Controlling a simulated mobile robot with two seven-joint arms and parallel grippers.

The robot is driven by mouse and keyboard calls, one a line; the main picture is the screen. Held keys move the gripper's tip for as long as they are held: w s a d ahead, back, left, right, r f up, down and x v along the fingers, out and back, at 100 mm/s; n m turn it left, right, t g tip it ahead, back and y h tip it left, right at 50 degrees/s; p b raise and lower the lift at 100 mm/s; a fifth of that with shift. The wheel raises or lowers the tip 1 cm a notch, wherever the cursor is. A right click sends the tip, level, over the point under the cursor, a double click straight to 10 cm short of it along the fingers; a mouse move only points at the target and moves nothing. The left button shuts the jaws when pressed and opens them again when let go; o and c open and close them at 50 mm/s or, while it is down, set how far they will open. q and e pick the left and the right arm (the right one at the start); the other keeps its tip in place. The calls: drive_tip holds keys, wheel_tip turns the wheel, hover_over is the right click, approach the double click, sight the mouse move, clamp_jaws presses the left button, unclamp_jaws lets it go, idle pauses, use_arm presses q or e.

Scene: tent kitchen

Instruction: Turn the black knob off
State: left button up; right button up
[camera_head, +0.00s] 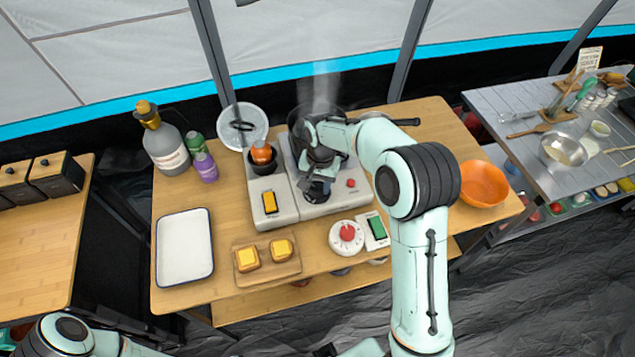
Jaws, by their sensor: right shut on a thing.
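The black knob (314,195) is on the front of the light grey stove (340,202), in the middle of the wooden table. My right gripper (314,180) reaches down to it from above and is shut on it. The fingers and wrist hide much of the knob, so I cannot tell which way it is turned. Steam rises from a dark pot behind the gripper, which my arm partly covers. Parts of my left arm show at the bottom left, but its gripper is not in view.
A red button (351,183) sits right of the knob. A yellow switch (270,202) is to the left. A white timer with a red dial (346,237) and a green switch (377,228) stand in front. An orange bowl (483,184) is at right, a white tray (185,247) at left.

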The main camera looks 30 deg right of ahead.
sight(319, 189)
drive_tip(key=m, duration=0.4)
drive_tip(key=shift+m, duration=0.3)
use_arm(q)
drive_tip(key=shift+w+r+p, duration=0.5)
drive_tip(key=shift+r, duration=0.2)
use_arm(e)
drive_tip(key=shift+m, duration=2.5)
drive_tip(key=o, duration=1.1)
drive_tip(key=shift+s, duration=0.1)
drive_tip(key=shift+c, duration=0.2)
use_arm(q)
drive_tip(key=shift+w+r+p, duration=0.55)
drive_tip(key=shift+w+r, duration=0.1)
drive_tip(key=shift+r, duration=0.1)
use_arm(e)
wheel_tip(319, 189, up, 13)
drive_tip(key=shift+s+r, duration=0.2)
drive_tip(key=shift+s, duration=0.15)
